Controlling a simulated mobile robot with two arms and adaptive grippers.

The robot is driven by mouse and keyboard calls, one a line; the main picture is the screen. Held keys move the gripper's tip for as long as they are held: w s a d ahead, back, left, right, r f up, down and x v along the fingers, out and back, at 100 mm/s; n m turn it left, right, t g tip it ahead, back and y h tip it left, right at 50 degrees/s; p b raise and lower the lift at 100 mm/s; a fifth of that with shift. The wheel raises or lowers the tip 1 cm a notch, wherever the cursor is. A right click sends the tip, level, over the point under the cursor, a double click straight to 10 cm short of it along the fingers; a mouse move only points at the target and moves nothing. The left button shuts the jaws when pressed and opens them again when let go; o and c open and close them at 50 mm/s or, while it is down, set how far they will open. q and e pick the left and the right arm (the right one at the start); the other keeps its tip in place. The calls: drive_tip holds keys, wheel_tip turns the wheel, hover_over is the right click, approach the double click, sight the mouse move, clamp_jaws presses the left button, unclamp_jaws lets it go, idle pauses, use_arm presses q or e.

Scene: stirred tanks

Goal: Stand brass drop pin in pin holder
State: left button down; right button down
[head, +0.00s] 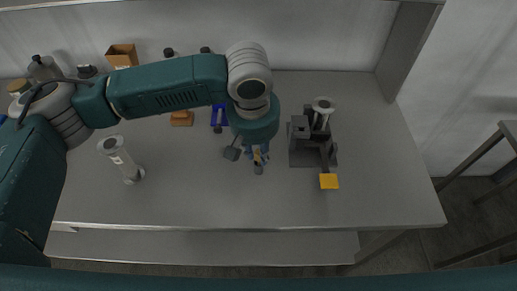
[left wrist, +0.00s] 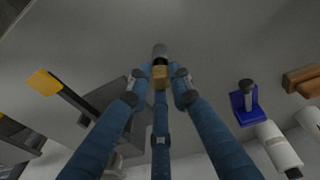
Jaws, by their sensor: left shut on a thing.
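My left gripper (head: 256,158) is above the middle of the table, pointing down. In the head view the pin is small and partly hidden by the fingers. A blue stand (head: 217,116) with a dark upright knob is behind and left of the gripper; it also shows in the left wrist view (left wrist: 236,106). I cannot tell surely whether it is the pin holder. My right gripper is not in view.
A dark apparatus (head: 300,157) with a yellow pad (head: 329,181) stands right of the gripper. An orange-brown block (head: 182,118) and a brown box (head: 122,55) are behind. The table front (head: 220,208) is clear.

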use_arm(q)
drive_tip(key=c, duration=1.7)
unclamp_jaws()
drive_tip(key=shift+o, duration=0.7)
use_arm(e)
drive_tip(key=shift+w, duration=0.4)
use_arm(q)
wheel_tip(320, 180, up, 12)
drive_tip(key=s+b, duration=0.1)
drive_tip(key=shift+s+a, duration=0.3)
drive_tip(key=shift+a, duration=0.05)
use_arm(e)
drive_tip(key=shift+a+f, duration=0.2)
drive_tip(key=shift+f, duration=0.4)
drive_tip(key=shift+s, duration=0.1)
